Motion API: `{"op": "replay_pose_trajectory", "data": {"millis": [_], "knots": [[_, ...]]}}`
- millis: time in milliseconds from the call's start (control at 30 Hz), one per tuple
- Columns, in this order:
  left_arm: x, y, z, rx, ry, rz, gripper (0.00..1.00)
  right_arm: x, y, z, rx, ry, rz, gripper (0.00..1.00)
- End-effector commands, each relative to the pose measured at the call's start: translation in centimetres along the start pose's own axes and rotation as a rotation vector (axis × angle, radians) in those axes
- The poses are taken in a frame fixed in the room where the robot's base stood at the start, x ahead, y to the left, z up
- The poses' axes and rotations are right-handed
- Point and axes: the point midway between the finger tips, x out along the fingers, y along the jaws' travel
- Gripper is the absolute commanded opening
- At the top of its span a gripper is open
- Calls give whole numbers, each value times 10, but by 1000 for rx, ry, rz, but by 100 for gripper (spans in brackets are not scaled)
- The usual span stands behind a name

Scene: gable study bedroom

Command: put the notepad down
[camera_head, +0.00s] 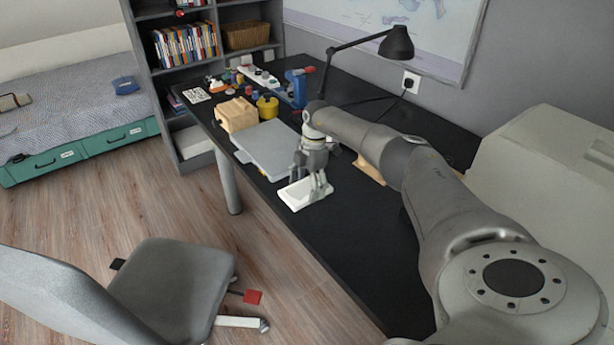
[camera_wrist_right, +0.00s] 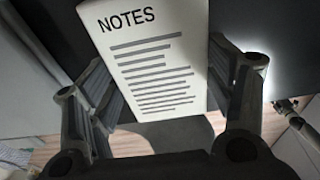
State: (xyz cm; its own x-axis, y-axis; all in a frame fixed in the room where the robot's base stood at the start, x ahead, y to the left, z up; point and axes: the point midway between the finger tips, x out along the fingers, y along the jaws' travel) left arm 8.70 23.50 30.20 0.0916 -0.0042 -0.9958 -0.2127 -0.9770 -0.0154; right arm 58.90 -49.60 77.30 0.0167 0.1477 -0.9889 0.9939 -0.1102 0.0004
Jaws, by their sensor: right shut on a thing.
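The notepad (camera_wrist_right: 155,60) is a white block with the word NOTES and dark lines on its face. In the wrist view it stands between the two fingers of my right gripper (camera_wrist_right: 165,95), which is shut on it. In the head view the pale notepad (camera_head: 296,195) is at the front edge of the black desk (camera_head: 335,228), under my right gripper (camera_head: 312,188). I cannot tell whether it touches the desk top. My left gripper is not in view.
A closed grey laptop (camera_head: 280,148) lies just behind the notepad. A wooden box (camera_head: 236,115), a yellow pot (camera_head: 267,107) and a black lamp (camera_head: 396,44) stand farther back. A wooden piece (camera_head: 369,171) is partly hidden by my arm. The near desk is clear.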

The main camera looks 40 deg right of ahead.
Motion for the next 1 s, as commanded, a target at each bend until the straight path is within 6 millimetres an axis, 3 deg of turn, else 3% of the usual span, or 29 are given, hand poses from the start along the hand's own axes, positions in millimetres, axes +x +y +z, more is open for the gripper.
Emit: {"op": "replay_pose_trajectory", "data": {"millis": [67, 100, 233, 667, 767, 1000], "knots": [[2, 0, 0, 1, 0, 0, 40, 3, 0, 0, 0, 0, 0, 44], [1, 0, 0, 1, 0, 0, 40, 3, 0, 0, 0, 0, 0, 79], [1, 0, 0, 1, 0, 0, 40, 3, 0, 0, 0, 0, 0, 96], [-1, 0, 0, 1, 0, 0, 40, -2, 0, 0, 0, 0, 0, 97], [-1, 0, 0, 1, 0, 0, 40, -13, 1, 0, 0, 0, 2, 97], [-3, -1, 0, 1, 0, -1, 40, -64, 1, 0, 1, 0, 4, 97]]}}
